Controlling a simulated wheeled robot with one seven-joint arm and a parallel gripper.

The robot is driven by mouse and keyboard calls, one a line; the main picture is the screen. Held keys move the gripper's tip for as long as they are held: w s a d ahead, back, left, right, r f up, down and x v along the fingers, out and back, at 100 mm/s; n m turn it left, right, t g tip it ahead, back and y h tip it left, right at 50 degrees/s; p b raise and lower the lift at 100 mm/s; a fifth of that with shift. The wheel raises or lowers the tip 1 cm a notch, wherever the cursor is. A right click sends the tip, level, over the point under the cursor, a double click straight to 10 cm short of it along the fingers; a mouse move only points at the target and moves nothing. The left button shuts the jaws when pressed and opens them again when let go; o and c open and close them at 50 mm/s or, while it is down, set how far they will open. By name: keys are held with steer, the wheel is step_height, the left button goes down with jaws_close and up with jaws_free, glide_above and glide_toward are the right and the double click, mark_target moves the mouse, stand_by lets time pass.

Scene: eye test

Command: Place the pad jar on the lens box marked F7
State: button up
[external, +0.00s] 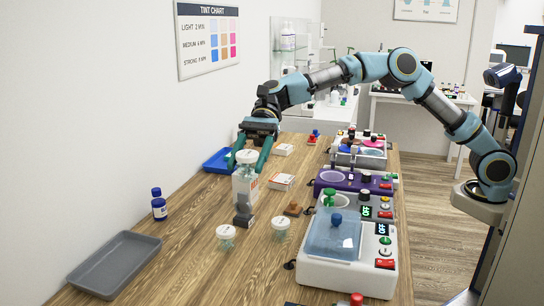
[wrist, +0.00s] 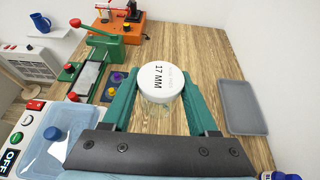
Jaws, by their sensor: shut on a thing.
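My gripper (external: 247,157) is shut on a clear jar with a white lid (wrist: 160,82), which reads "17 MM" in the wrist view. The teal fingers (wrist: 162,100) press on either side of it.
Two white-lidded jars (external: 226,232) (external: 280,224) stand in front, near a dark grey block (external: 243,217). A grey tray (external: 113,264) and blue bottle (external: 158,207) are at left, a blue tray (external: 216,161) behind. Machines (external: 340,268) line the right side.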

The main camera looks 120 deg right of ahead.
steer(key=s+d+m+t+h, duration=0.1)
steer(key=s+d, duration=0.5)
steer(key=d, duration=0.3)
steer(key=s+d+m+t+h, duration=0.1)
steer(key=s+d, duration=0.5)
steer(key=d, duration=0.4)
steer(key=m+t+h, duration=0.1)
steer(key=m+h, duration=0.2)
glide_above(282, 178)
step_height(282, 178, down, 15)
steer(key=shift+t, duration=0.3)
steer(key=shift+f+p, duration=0.3)
steer(key=shift+f, duration=1.8)
steer(key=shift+f, duration=0.15)
steer(key=o, duration=1.4)
steer(key=shift+c, duration=0.2)
